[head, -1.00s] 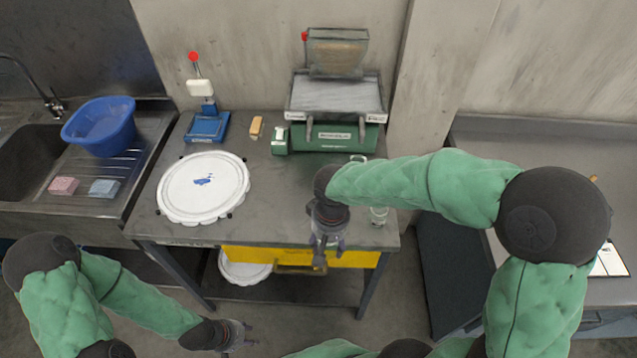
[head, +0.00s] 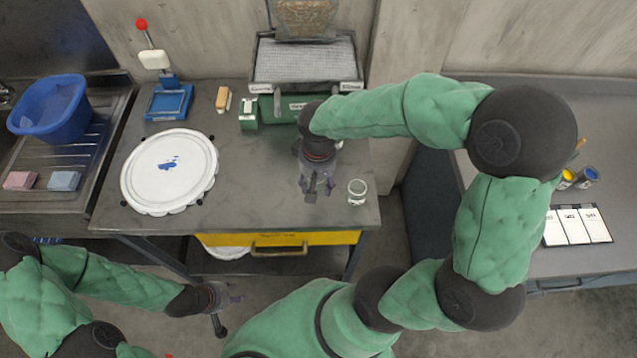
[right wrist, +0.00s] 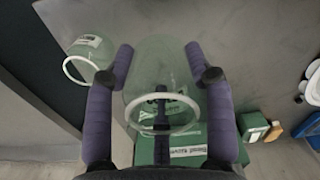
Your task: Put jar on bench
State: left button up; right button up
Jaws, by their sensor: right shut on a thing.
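A clear glass jar (right wrist: 160,75) with a pale rim is between the purple fingers of my right gripper (right wrist: 165,62) in the right wrist view. The gripper is shut on it. In the head view my right gripper (head: 312,190) is over the front right of the grey steel table, and the held jar is hard to make out. A second glass jar (head: 357,192) stands to its right near the table's corner; it also shows in the right wrist view (right wrist: 88,52). My left gripper (head: 232,302) is open and empty, low in front of the table. A grey bench (head: 590,245) stands at the right.
The table (head: 255,205) bears a white scalloped lid (head: 170,172), a blue press (head: 168,102), a tan block (head: 223,99) and a green machine (head: 305,85). On the bench lie white cards (head: 577,225) and two small paint pots (head: 580,177). A sink is at left.

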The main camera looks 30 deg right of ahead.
jog(key=w+d+f, duration=0.1)
jog(key=f, duration=0.1)
jog(key=w+d+f+b, duration=0.1)
jog(key=f, duration=0.1)
jog(key=w+d+f, duration=0.1)
jog(key=f, duration=0.1)
jog(key=shift+w, duration=0.35)
jog(key=shift+f+b, duration=0.5)
jog(key=shift+f, duration=0.95)
jog(key=shift+f, duration=0.15)
jog(key=o, duration=1.2)
jog(key=shift+c, duration=0.2)
